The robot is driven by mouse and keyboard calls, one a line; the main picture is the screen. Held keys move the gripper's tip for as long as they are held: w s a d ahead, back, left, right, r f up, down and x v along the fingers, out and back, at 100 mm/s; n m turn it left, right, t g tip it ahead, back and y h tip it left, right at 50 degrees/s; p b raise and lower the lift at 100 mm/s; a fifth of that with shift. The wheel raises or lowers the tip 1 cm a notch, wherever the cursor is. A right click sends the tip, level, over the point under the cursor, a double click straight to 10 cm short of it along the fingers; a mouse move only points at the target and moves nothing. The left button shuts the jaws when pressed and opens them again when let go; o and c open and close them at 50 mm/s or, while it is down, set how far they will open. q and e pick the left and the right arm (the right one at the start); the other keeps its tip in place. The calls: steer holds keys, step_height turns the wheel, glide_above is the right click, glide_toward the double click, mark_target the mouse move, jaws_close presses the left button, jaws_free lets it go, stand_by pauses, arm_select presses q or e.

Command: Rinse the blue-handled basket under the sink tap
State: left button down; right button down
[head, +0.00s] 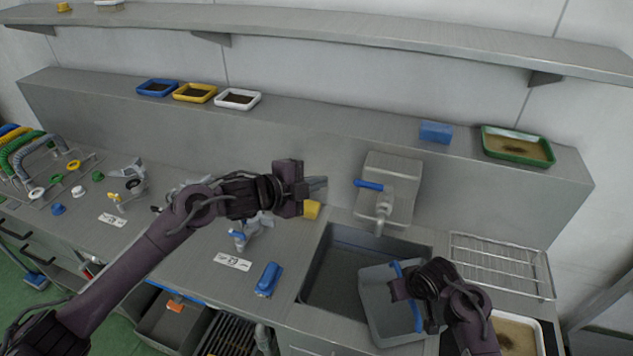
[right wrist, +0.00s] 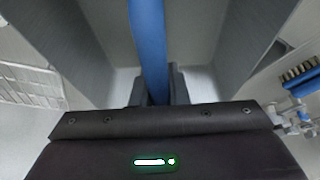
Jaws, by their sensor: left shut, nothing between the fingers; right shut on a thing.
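The grey basket (head: 377,310) with a blue handle (head: 403,277) hangs over the right front part of the sink (head: 340,270), tilted. My right gripper (head: 412,287) is shut on the handle, which runs between its fingers in the right wrist view (right wrist: 148,50). The tap (head: 383,208) with its blue lever (head: 368,185) stands behind the sink, behind and apart from the basket. No water stream is visible. My left gripper (head: 318,188) is shut and empty, left of the tap lever and apart from it. The basket's bottom is hidden in the head view.
A wire rack (head: 498,265) lies right of the sink, with a tray of brownish liquid (head: 515,335) in front of it. A yellow block (head: 311,209) sits behind the sink. A blue brush (head: 268,278) lies left of it. A ledge (head: 330,140) runs behind the counter.

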stand_by(0.6)
steer(key=s+d+r, duration=0.2)
steer(key=s+r, duration=0.2)
steer(key=shift+d, duration=0.35)
stand_by(1.3)
